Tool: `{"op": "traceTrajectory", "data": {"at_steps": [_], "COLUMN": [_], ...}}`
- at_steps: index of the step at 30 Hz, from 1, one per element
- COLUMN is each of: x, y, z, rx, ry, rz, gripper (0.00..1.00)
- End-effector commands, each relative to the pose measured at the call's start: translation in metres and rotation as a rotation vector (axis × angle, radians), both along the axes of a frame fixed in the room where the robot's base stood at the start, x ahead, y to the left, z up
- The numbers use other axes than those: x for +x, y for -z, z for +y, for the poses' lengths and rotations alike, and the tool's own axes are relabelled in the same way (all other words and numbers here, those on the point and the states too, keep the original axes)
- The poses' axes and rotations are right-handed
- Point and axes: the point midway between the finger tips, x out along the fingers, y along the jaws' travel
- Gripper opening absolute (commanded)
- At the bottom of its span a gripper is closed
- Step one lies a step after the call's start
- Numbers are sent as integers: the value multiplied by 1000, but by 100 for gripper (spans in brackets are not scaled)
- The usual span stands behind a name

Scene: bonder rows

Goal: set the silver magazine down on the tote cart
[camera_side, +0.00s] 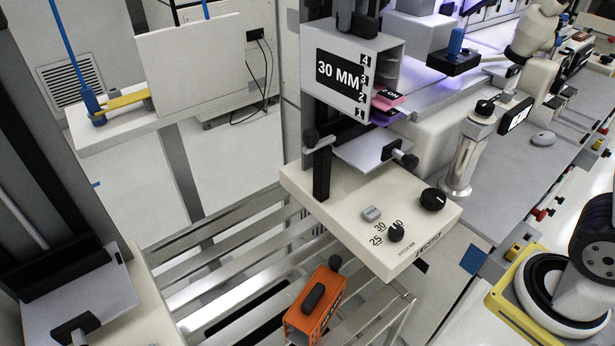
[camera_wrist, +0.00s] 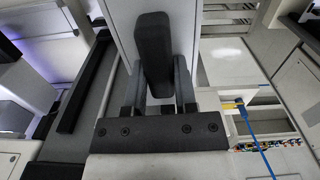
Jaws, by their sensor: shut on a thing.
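The silver magazine (camera_side: 343,76) is a pale grey open-sided box with a black "30 MM" label and numbers 1 to 4. In the side view it is upright above the small plate of the cream machine. Its pale top (camera_wrist: 184,25) and black handle show in the wrist view. My gripper (camera_wrist: 161,86) is shut on that handle. In the side view only dark parts at the handle show at the top edge. The slatted metal cart (camera_side: 215,240), which looks like the tote cart, stands below and left of the magazine.
An orange magazine (camera_side: 318,305) with a black handle stands at the cart's front right. The cream machine (camera_side: 330,205) has upright clamps and knobs close under the silver magazine. A white panel (camera_side: 190,65) stands at the back left. Slats left of the orange magazine look clear.

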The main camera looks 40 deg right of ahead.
Motion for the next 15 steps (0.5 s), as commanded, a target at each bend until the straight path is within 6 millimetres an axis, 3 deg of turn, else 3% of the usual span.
{"op": "traceTrajectory", "data": {"at_steps": [8, 15], "x": [3, -7], "y": [-2, -2], "z": [75, 149], "rx": [1, 1], "ry": [-86, -164], "rz": [-4, -3], "gripper": [0, 0]}}
